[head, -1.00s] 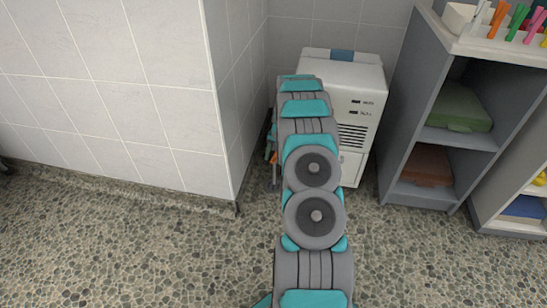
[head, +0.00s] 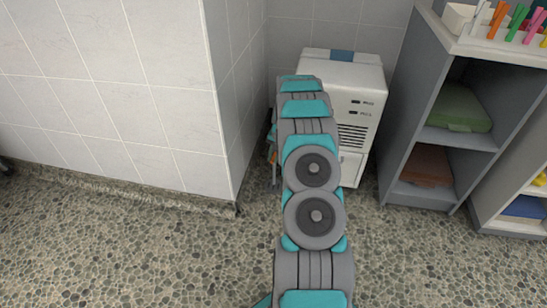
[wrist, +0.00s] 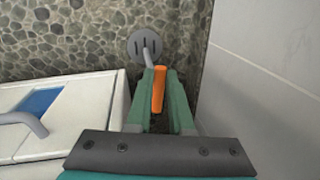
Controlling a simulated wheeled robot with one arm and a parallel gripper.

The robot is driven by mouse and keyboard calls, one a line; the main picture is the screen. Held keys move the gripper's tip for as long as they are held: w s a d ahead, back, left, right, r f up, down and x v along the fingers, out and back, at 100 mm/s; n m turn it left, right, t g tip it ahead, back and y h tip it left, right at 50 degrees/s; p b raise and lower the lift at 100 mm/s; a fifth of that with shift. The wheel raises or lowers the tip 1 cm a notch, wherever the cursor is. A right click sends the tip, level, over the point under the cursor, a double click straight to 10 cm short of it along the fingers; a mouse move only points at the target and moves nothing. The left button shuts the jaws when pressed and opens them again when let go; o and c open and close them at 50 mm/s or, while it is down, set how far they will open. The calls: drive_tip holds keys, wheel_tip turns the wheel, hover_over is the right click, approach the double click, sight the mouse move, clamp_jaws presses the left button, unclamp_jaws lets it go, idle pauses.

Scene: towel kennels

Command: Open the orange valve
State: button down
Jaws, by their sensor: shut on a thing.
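The orange valve (wrist: 158,92) shows in the wrist view as a narrow orange lever between my two green fingers. My gripper (wrist: 162,76) is shut on it. A grey pipe (wrist: 148,57) runs from beside the lever toward a round slotted floor drain (wrist: 145,43). The valve's body and base are hidden by my gripper. In the head view my arm covers most of this spot, and only a small bit of orange (head: 271,153) shows left of the arm.
A white machine (head: 362,108) stands right of my arm and also shows in the wrist view (wrist: 90,115). A tiled wall corner (head: 222,120) is close on the left. A grey shelf (head: 395,130) stands at the right. The pebbled floor (head: 150,250) in front is clear.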

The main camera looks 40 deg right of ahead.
drive_tip(key=shift+d+n, duration=0.15)
drive_tip(key=shift+n, duration=0.55)
drive_tip(key=c, duration=0.8)
unclamp_jaws()
drive_tip(key=shift+s+r, duration=0.1)
drive_tip(key=shift+r, duration=0.05)
drive_tip(key=r, duration=0.5)
drive_tip(key=s+d+r, duration=0.1)
drive_tip(key=r, duration=0.1)
drive_tip(key=shift+r, duration=0.15)
drive_tip(key=shift+a, duration=0.1)
